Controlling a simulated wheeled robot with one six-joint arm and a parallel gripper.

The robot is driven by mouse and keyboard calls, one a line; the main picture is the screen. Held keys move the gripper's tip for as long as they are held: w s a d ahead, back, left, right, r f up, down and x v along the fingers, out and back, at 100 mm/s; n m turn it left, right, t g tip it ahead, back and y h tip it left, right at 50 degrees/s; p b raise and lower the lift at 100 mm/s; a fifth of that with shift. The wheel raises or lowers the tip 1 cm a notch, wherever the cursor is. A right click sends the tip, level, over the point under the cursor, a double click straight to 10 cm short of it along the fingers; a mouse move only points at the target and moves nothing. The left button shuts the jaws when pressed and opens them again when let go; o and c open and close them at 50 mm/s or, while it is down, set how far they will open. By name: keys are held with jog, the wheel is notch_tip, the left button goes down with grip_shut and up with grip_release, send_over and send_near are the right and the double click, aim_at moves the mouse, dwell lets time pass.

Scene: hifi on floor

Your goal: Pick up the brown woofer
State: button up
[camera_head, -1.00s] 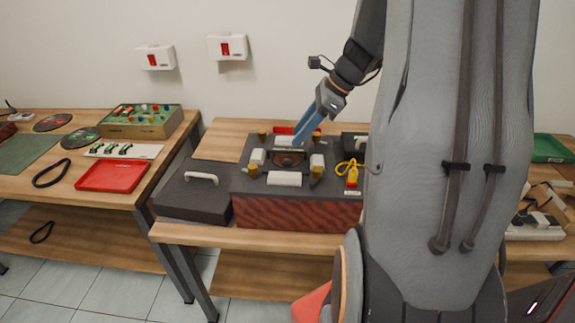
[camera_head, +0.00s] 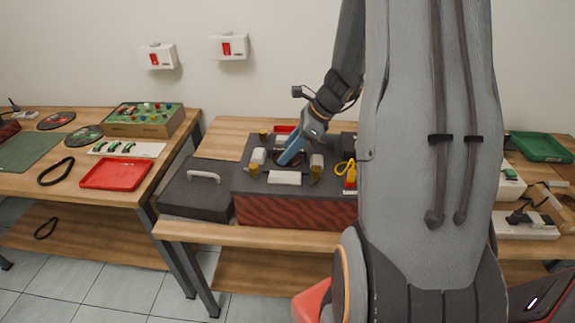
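The brown woofer sits in the top of a dark grey box with a reddish-brown front (camera_head: 295,212) on the middle table. Only a little of its dark round surround (camera_head: 302,161) shows, because my fingers cover most of it. My gripper (camera_head: 286,160) has blue fingers pointing down and left, with their tips right over the woofer. The two fingers overlap in this view, so I cannot see the gap between them or whether they touch the woofer.
White and yellow-brown parts surround the woofer on the box top. A yellow cable piece (camera_head: 347,172) lies to its right. A dark case with a white handle (camera_head: 203,177) stands left. A red tray (camera_head: 116,174) is on the left table.

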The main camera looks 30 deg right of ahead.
grip_shut()
dwell(1.2)
